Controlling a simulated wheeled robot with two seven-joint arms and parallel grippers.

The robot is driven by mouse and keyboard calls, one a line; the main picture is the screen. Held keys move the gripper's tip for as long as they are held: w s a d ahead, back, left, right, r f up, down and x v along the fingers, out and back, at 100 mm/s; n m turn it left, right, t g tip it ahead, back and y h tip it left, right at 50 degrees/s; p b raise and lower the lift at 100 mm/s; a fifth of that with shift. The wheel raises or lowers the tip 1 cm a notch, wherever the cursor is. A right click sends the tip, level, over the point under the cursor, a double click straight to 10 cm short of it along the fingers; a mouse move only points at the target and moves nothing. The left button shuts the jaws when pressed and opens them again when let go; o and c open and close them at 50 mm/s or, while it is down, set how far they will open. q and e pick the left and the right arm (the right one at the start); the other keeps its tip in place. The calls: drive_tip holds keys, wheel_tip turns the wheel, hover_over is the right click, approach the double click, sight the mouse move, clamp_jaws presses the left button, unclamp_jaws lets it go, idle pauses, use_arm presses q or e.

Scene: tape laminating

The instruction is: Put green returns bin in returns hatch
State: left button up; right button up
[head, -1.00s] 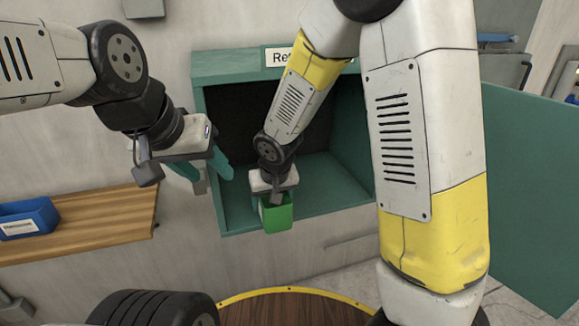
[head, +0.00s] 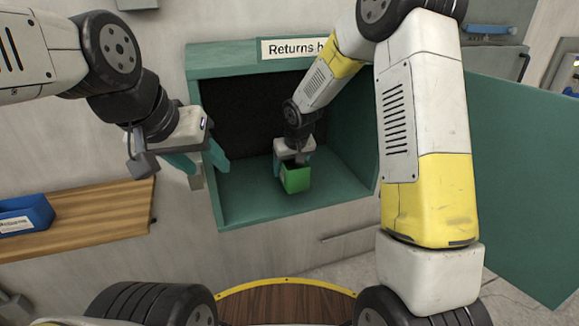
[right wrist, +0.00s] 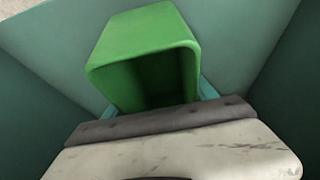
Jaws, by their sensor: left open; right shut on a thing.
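The green returns bin (head: 295,179) is inside the open returns hatch (head: 240,210), over its teal floor. In the head view I cannot tell whether its base touches the floor. My right gripper (head: 294,160) is shut on the bin from behind and above. In the right wrist view the bin (right wrist: 145,50) fills the upper middle, with its dark open mouth towards the camera and teal fingertips (right wrist: 155,98) partly hidden by it. My left gripper (head: 203,162) is open and empty, in front of the hatch's left edge.
The hatch door (head: 525,180) stands open at the right. A wooden shelf (head: 100,220) with a blue bin (head: 27,214) is on the left wall. A round wooden top with a yellow rim (head: 285,287) is below. The hatch floor around the green bin looks clear.

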drive_tip(key=shift+w+d+f, duration=0.1)
drive_tip(key=shift+f, duration=0.8)
drive_tip(key=shift+w+d+f, duration=0.1)
drive_tip(key=shift+f, duration=0.8)
drive_tip(key=shift+a+f, duration=0.1)
drive_tip(key=o, duration=1.6)
